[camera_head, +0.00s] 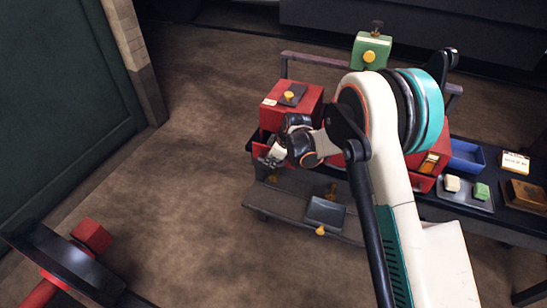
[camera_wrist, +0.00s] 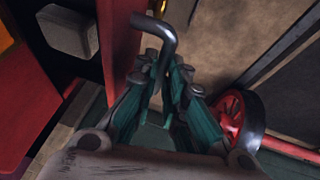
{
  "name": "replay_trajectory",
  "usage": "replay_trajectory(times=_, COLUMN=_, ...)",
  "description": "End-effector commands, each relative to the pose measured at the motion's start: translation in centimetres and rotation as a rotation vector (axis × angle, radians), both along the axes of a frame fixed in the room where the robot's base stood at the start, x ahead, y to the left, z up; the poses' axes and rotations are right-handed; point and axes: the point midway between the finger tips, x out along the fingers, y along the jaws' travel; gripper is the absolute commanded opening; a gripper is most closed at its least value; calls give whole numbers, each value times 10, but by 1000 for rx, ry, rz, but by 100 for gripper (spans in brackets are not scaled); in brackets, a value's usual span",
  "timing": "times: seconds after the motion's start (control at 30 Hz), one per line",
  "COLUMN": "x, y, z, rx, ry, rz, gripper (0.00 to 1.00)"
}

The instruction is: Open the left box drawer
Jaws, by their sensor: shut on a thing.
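The left box (camera_head: 278,116) is red and stands at the left end of the dark bench, with a dark plate and yellow knob on top. Its red drawer (camera_head: 260,148) sticks out at the front, partly behind my gripper. In the wrist view the drawer's red front (camera_wrist: 118,45) stands away from the box, and a grey block (camera_wrist: 68,30) shows in the dark gap behind it. My gripper (camera_head: 272,160) is at the drawer front. In the wrist view its teal-padded fingers (camera_wrist: 165,85) are shut on the dark bent handle (camera_wrist: 155,27).
My arm hides much of a second red box (camera_head: 430,160). A blue bin (camera_head: 467,156) and a grey tray (camera_head: 464,202) with small blocks are at right. A low shelf (camera_head: 270,203) runs below the bench. Floor at left is clear, up to a red-wheeled thing (camera_head: 91,236).

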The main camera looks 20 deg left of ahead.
Motion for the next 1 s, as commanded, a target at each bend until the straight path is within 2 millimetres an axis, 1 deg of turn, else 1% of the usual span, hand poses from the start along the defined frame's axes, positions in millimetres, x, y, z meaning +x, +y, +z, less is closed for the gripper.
replay_trajectory(times=0.3, x=-34, y=3, z=1, rx=0, ry=1, rz=1, gripper=0)
replay_trajectory(times=0.4, x=-39, y=3, z=0, rx=0, ry=1, rz=0, gripper=0)
replay_trajectory(times=0.67, x=-39, y=3, z=0, rx=0, ry=0, rz=0, gripper=0)
replay_trajectory(times=0.7, x=-39, y=3, z=0, rx=0, ry=0, rz=0, gripper=16)
replay_trajectory(times=0.77, x=-39, y=3, z=1, rx=0, ry=0, rz=0, gripper=29)
replay_trajectory(times=0.8, x=-39, y=3, z=0, rx=0, ry=0, rz=0, gripper=31)
replay_trajectory(times=1.0, x=-38, y=3, z=0, rx=0, ry=0, rz=-1, gripper=31)
